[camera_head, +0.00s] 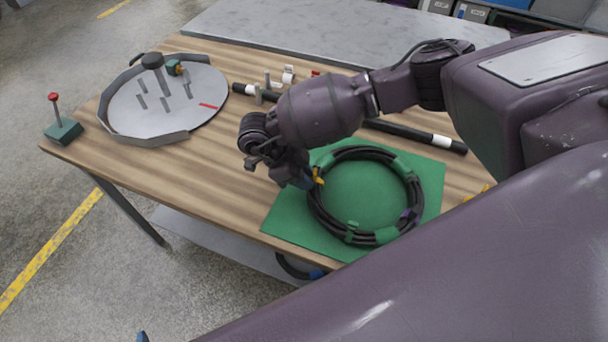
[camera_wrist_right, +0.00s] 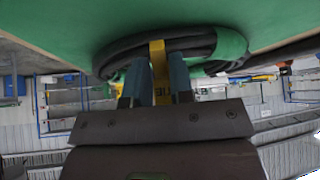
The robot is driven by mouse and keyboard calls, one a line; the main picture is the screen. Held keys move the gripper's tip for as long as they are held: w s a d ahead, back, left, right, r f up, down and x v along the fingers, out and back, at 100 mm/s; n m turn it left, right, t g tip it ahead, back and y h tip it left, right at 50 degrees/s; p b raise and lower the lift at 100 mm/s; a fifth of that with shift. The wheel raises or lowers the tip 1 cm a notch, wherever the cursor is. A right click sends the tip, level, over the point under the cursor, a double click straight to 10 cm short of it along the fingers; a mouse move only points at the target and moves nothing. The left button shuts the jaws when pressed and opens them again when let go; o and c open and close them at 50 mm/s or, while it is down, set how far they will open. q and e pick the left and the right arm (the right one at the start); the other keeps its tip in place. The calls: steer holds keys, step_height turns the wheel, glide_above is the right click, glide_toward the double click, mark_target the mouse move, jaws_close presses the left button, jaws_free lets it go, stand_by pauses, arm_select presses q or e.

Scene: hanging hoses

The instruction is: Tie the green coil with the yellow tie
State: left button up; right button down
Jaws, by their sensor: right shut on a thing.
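The coil (camera_head: 313,208) is a ring of black hose with green bands, lying on a green mat (camera_head: 285,217). My right gripper (camera_head: 308,184) is at the coil's left side, shut on the yellow tie (camera_head: 319,176). In the right wrist view the yellow tie (camera_wrist_right: 158,68) stands between the blue fingers of my right gripper (camera_wrist_right: 160,80) and meets the black hose (camera_wrist_right: 200,44). I cannot tell whether the tie goes right around the hose. A purple tie (camera_head: 408,215) is on the coil's right side. My left gripper is not identifiable.
A round grey tray (camera_head: 125,110) with upright pegs stands at the table's left. A green box with a red knob (camera_head: 63,130) is at the left corner. Black rods (camera_head: 420,135) and white fittings (camera_head: 288,75) lie behind the mat. Small yellow pieces (camera_head: 478,192) lie to its right.

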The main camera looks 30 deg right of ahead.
mark_target(305, 194)
arm_select(q)
steer(key=shift+f, duration=0.3)
arm_select(e)
steer(key=shift+f, duration=0.4)
